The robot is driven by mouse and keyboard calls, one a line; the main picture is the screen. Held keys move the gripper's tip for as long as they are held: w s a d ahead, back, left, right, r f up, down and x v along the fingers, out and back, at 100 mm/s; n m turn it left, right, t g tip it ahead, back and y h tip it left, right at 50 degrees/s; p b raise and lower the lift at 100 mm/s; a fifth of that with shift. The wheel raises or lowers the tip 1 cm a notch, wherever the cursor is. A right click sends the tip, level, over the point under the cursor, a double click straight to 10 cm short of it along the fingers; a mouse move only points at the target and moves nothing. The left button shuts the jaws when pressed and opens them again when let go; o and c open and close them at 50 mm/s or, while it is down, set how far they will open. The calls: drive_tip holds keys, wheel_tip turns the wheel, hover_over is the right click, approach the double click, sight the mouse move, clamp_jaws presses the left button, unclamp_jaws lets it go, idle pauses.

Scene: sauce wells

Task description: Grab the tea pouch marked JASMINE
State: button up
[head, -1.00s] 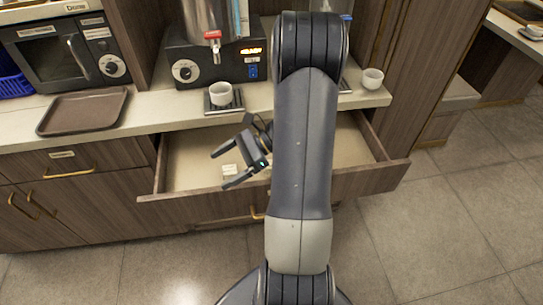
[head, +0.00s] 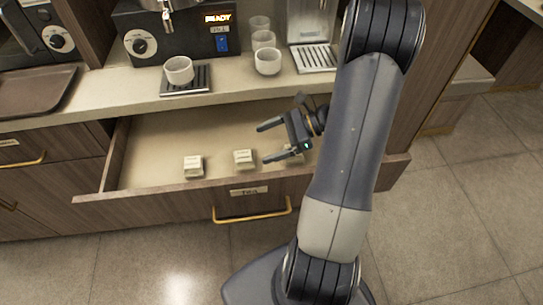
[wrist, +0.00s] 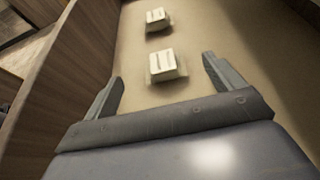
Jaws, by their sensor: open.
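Small pale tea pouches lie in the open drawer (head: 150,150). In the head view one is at left (head: 193,167) and one in the middle (head: 243,159). A third pale piece (head: 294,157) shows partly behind my gripper (head: 262,144). Their markings are too small to read, so I cannot tell which is JASMINE. My gripper is open and empty, over the drawer's right part, fingers pointing left. In the wrist view one pouch (wrist: 163,65) lies ahead, between the finger lines, and another (wrist: 157,19) lies farther off. My gripper also shows there (wrist: 163,68).
The drawer front (head: 150,202) carries a label and a brass handle (head: 252,211). The counter above holds a machine, a cup on a drip tray (head: 179,70), several stacked cups (head: 267,62) and a brown tray (head: 35,90). The drawer's left part is bare.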

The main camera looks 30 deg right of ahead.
sight(240, 156)
drive_tip(key=shift+d+f, duration=0.4)
drive_tip(key=shift+d, duration=0.1)
drive_tip(key=x, duration=0.5)
drive_tip(key=shift+b, duration=0.3)
drive_tip(key=shift+s+b+x, duration=0.2)
drive_tip(key=shift+b+x, duration=0.1)
drive_tip(key=shift+x, duration=2.45)
drive_tip(key=shift+c, duration=0.2)
drive_tip(key=c, duration=1)
